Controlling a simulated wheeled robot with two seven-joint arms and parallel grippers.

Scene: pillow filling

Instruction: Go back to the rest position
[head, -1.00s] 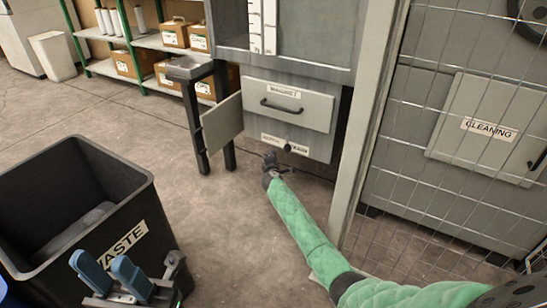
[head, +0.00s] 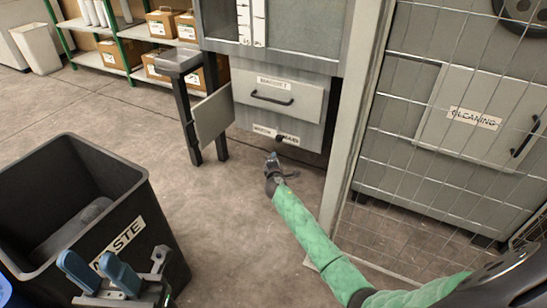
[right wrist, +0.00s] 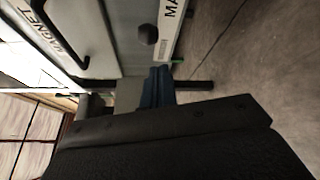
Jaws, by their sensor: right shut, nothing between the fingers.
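My left gripper (head: 98,272) is at the bottom left of the head view, in front of the waste bin. Its two blue fingers stand apart with nothing between them. My right gripper (head: 272,160) is at the end of the green-sleeved arm, low in front of the grey cabinet. In the right wrist view its blue fingers (right wrist: 158,88) are together and hold nothing. A dark round knob (head: 279,138) on the cabinet's lower panel is just above the right gripper in the head view; the knob (right wrist: 148,35) also shows in the right wrist view, apart from the fingers.
The black waste bin (head: 150,215) stands at the left. The magnet drawer (head: 278,97) is above the knob, and a small grey panel (head: 213,117) juts out beside it. A wire mesh fence (head: 400,190) and its post stand at the right, close to my right arm. The middle floor is clear.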

